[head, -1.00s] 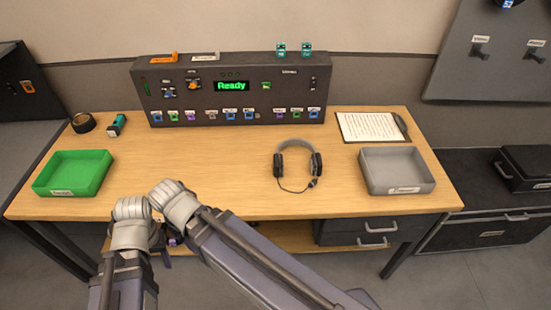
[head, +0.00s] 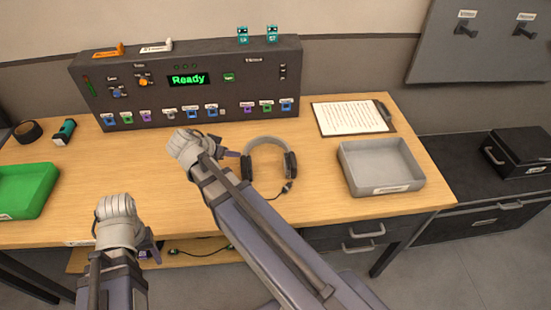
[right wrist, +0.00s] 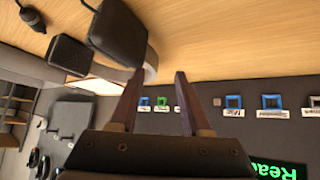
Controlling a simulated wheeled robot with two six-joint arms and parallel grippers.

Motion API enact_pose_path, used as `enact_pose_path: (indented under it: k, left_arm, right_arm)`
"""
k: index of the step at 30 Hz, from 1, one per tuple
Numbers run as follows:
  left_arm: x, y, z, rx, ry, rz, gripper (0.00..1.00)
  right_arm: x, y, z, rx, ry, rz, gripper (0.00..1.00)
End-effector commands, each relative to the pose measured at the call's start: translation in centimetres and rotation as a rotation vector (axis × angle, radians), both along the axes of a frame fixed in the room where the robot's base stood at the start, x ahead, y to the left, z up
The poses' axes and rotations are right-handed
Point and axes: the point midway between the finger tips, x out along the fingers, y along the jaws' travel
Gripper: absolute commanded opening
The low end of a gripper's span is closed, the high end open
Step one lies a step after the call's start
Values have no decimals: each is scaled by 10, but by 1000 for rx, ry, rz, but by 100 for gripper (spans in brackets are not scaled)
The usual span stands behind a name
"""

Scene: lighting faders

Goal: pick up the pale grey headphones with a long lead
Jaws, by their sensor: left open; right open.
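The headphones (head: 291,165) lie on the wooden desk right of centre in the head view, with a grey headband, dark ear cups and a short-looking dark lead curling at the front. My right gripper (head: 233,153) is open just left of the left ear cup, its forearm hiding part of the desk. In the right wrist view the ear cups of the headphones (right wrist: 118,35) are close, up and left of the open fingers (right wrist: 156,100), and the headband passes near the left finger. Nothing is between the fingers. My left gripper (head: 150,250) is open and empty at the desk's front edge.
A black control console (head: 190,85) stands along the back of the desk. A grey tray (head: 382,185) and a clipboard (head: 352,118) are right of the headphones. A green tray (head: 25,190) is at the left. A dark cable (head: 215,249) lies on the lower shelf.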

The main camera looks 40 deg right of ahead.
Motion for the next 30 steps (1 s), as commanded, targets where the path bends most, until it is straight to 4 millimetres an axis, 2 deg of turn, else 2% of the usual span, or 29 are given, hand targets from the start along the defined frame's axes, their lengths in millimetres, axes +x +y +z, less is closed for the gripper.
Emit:
enact_pose_path:
  k: [3,9,17,25,30]
  left_arm:
    - [0,0,-3,0,0,0,58]
    - [0,0,-4,0,0,0,58]
    - [0,0,-23,0,0,0,58]
    - [0,0,-26,0,0,0,58]
    - [0,0,-42,0,0,0,58]
  right_arm:
    - [4,-11,1,-14,-48,-47,48]
    - [5,-14,2,-17,-63,-60,48]
    - [10,-29,-17,-16,-60,-61,48]
    - [11,-36,-21,-16,-60,-59,48]
    - [13,-53,-36,-15,-59,-62,48]
